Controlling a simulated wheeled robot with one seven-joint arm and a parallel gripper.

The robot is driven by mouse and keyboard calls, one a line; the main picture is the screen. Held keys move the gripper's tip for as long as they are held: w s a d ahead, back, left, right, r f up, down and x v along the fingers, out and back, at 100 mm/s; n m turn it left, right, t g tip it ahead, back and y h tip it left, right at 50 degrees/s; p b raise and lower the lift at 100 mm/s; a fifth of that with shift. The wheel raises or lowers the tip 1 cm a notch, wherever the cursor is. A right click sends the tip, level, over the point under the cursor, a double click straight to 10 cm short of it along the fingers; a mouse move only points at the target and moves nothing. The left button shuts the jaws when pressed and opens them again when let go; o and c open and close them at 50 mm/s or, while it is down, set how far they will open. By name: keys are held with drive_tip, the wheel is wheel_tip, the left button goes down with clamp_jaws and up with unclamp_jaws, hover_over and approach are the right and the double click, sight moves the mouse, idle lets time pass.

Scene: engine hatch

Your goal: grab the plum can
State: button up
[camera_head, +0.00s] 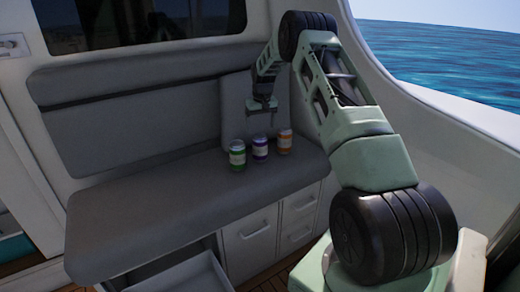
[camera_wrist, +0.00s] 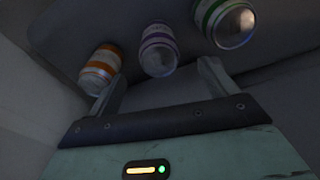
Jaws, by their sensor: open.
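The plum can (camera_head: 260,148) is purple with a pale band and stands upright on the grey seat cushion, in the middle of a row of three cans. My gripper (camera_head: 261,116) is above the row, fingers pointing down, open and empty. In the wrist view the plum can (camera_wrist: 158,50) shows beyond the gap between the fingers of my gripper (camera_wrist: 162,78). The fingers do not appear to touch it.
A green can (camera_head: 237,155) stands left of the plum can and an orange can (camera_head: 285,141) stands right, both close by. The seat cushion (camera_head: 150,215) is clear to the left. The backrest (camera_head: 130,115) rises behind. An open drawer (camera_head: 185,275) juts out below.

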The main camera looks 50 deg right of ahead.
sight(260, 145)
drive_tip(key=f, duration=0.7)
drive_tip(key=w+f, duration=0.1)
drive_tip(key=f, duration=0.2)
drive_tip(key=shift+d+f+p, duration=0.35)
drive_tip(key=c, duration=1.3)
